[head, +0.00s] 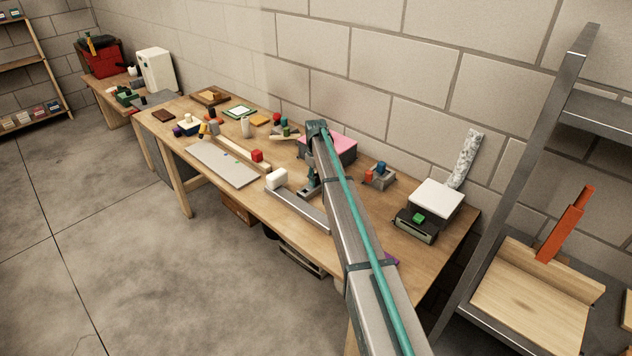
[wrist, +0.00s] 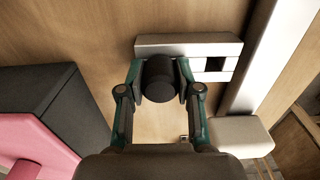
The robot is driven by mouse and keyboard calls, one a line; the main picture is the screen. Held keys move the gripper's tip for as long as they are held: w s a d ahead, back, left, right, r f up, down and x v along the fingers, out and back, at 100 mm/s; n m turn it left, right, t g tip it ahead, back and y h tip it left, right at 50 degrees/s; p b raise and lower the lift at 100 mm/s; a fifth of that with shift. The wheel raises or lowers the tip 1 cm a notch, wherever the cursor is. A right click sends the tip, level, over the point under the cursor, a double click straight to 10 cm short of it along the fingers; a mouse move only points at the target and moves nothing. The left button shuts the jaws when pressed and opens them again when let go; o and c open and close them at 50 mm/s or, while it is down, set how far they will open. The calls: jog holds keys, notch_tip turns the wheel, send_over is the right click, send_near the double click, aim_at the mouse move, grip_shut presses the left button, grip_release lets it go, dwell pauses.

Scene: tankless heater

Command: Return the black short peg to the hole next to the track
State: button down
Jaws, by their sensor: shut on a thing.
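In the wrist view the black short peg (wrist: 158,78) is between the two fingers of my gripper (wrist: 160,92), its round end facing the camera. A pale grey block (wrist: 180,42) lies just beyond the peg and to its right. A dark square hole (wrist: 214,64) shows in the block's right part, beside the long metal track (wrist: 270,55). The peg is apart from that hole, to its left. In the head view my gripper (head: 311,188) is low over the table behind the track (head: 298,208); the peg cannot be made out there.
A white block (head: 277,178) sits on the track, and shows in the wrist view (wrist: 241,135). A dark box with a pink top (head: 342,142) stands close behind my gripper. A grey holder with red and blue pieces (head: 379,176) and a scale-like device (head: 433,205) stand right.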

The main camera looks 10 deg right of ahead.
aim_at(316, 175)
jog(key=shift+r+p, duration=0.4)
jog(key=shift+r, duration=0.65)
jog(key=shift+r+p, duration=0.85)
jog(key=shift+r, duration=1.55)
